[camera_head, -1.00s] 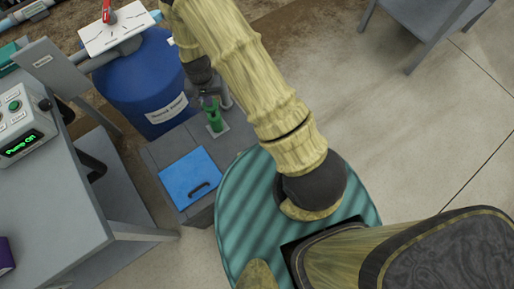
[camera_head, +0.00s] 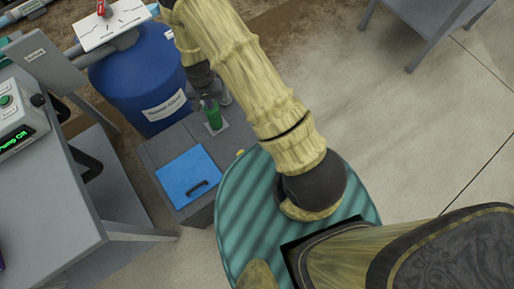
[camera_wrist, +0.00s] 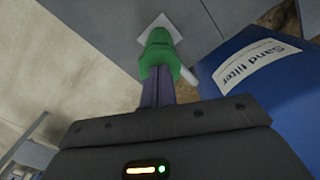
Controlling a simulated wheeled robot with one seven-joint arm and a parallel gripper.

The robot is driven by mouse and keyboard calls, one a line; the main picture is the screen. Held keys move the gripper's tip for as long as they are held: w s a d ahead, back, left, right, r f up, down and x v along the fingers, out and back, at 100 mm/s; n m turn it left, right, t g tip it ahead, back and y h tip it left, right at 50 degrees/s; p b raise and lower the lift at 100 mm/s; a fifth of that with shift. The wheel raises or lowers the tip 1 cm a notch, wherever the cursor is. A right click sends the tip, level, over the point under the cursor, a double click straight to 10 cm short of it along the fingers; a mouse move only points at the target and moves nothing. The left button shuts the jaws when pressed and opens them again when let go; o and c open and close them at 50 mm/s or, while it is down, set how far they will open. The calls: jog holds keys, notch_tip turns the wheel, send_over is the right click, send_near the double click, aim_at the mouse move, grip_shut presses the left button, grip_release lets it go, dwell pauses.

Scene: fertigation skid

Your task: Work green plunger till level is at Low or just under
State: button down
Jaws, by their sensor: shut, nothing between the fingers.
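The green plunger (camera_head: 213,118) stands on a pale plate on top of the grey box, beside the blue drum. My gripper (camera_head: 209,98) is directly above it, pointing down. In the wrist view the green plunger (camera_wrist: 157,55) is just beyond my gripper's fingertips (camera_wrist: 155,85), which are together with nothing between them. The fingers look close against the plunger's near end; I cannot tell whether they touch. How far the plunger is pressed is unclear. I see no level gauge or Low mark in either view.
The blue drum (camera_head: 140,72), labelled "Sand filter" in the wrist view, stands close behind the plunger. A blue lid (camera_head: 187,178) with a dark handle lies on the grey box. A control box (camera_head: 18,120) with a green display sits on the left table. Open floor lies right.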

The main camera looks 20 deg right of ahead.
jog(key=shift+s, duration=0.1)
notch_tip(320, 180, up, 7)
jog(key=p, duration=0.6)
dwell(0.4)
jog(key=shift+f, duration=0.25)
jog(key=shift+f+b, duration=2.3)
jog(key=shift+f, duration=1.1)
jog(key=shift+r, duration=0.1)
jog(key=shift+r+p, duration=2.85)
jog(key=shift+r, duration=0.6)
